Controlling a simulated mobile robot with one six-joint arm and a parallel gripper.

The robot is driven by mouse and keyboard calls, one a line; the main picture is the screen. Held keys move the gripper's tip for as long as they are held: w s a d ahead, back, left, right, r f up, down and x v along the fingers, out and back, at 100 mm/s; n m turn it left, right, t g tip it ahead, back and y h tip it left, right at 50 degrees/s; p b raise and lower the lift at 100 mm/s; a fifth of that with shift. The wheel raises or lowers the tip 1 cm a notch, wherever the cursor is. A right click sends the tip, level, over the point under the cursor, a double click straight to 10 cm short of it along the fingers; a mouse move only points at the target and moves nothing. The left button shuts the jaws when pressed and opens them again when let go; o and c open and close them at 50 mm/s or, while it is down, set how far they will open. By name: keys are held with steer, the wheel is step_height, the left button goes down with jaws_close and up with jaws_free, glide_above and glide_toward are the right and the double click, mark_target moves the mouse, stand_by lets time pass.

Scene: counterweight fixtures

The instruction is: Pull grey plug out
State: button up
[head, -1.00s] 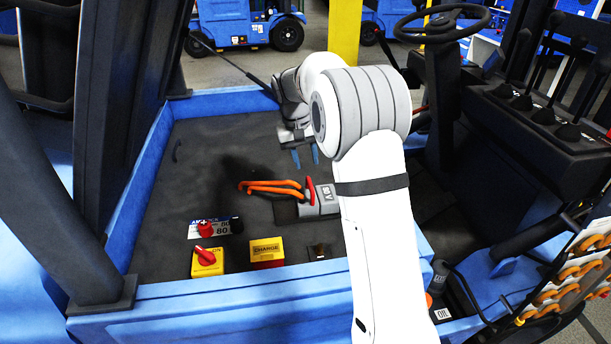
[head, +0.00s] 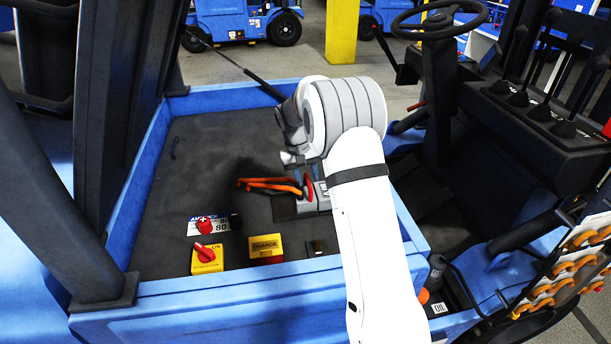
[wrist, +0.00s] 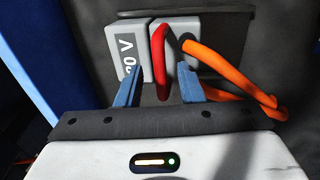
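The grey plug (wrist: 176,63) has a red handle (wrist: 158,60) and orange cables (wrist: 230,72). It sits against a grey socket block (wrist: 125,45) marked with a V label; the two touch. In the head view the plug's red handle (head: 308,187) shows just below my gripper (head: 305,172), with the orange cables (head: 265,184) running left. In the wrist view my gripper (wrist: 160,72) is open, its two blue fingers apart, one each side of the red handle in the picture. I cannot tell whether either finger touches the plug.
A yellow box with a red switch (head: 207,258), a yellow charge box (head: 266,249) and a red button (head: 204,225) stand on the dark deck nearer the camera. Blue walls (head: 230,97) edge the deck. Its left part is clear.

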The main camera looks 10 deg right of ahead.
jaws_close()
stand_by(0.6)
